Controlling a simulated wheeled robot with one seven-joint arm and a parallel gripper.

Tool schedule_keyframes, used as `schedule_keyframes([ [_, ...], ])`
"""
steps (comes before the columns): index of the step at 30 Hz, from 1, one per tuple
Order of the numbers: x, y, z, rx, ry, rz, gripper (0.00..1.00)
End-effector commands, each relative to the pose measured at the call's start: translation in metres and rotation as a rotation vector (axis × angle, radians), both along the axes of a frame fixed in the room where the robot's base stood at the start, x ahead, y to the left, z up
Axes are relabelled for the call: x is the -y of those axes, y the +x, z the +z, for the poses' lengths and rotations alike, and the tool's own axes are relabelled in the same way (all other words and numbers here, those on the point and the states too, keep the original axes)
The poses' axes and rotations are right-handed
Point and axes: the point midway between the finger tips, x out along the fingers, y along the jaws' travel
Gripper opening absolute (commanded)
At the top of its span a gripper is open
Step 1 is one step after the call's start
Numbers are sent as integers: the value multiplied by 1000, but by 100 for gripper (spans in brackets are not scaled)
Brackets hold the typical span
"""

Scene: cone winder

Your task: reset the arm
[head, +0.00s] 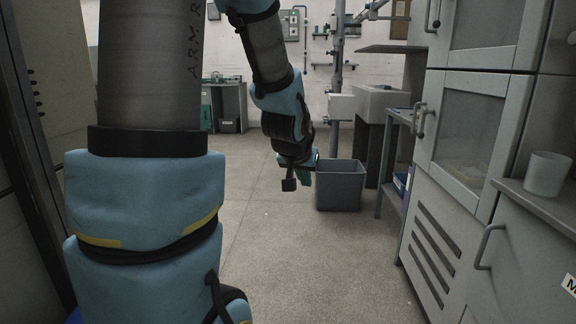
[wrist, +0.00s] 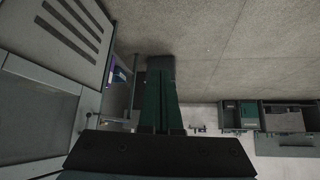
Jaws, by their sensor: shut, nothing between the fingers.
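My arm comes down from the top of the head view, in blue and black covers. My gripper (head: 298,183) hangs at its end above the floor, in front of and just left of a grey bin as seen there. In the wrist view the gripper's dark green fingers (wrist: 161,68) lie together in the middle of the picture. The gripper is shut and empty. It touches nothing that I can see.
The grey bin (head: 340,186) stands on the floor, with a sink (head: 382,100) behind it. Grey cabinets (head: 455,175) line the right side; a white cup (head: 547,174) stands on a ledge there. A green workbench (head: 228,103) is at the back. The middle floor (head: 315,260) is clear.

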Motion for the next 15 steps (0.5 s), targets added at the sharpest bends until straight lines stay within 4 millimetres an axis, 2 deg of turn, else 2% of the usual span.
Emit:
schedule_keyframes([
  [1,-23,-15,-13,-73,27,44,0],
  [3,-48,-39,-29,-177,59,90,0],
  [6,-75,-74,-46,-311,90,146,0],
  [12,-111,-147,-67,-569,111,229,0],
  [15,-109,-145,-37,-564,112,221,0],
])
